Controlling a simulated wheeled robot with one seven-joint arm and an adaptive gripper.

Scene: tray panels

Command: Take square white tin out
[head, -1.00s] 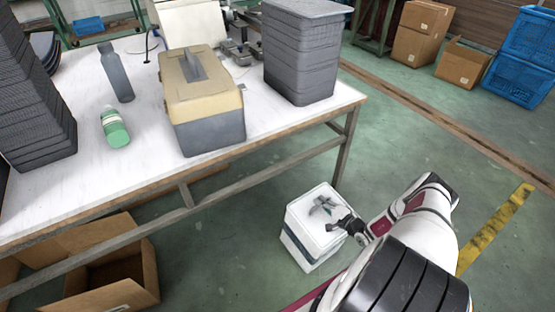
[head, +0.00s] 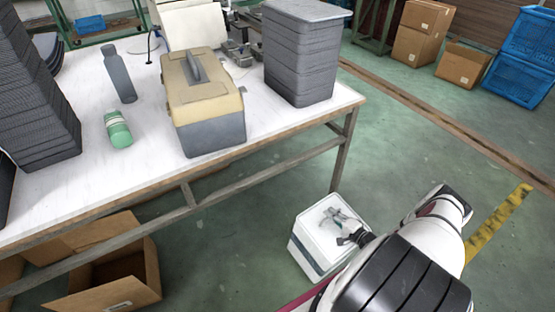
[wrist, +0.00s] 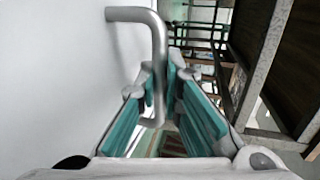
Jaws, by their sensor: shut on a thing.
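A square white box (head: 308,226), which looks like the white tin, is beside the table's right end. It has a dark green band low on its side. My gripper (head: 337,219) is over its top face, with the arm reaching in from the lower right. In the wrist view, a bent grey metal handle (wrist: 159,50) stands out from a white surface (wrist: 60,75). The teal finger pads of my gripper (wrist: 164,100) close around the handle's lower end. The box's inside is hidden, and I cannot tell whether its base touches the floor.
The floor to the right is mostly clear.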

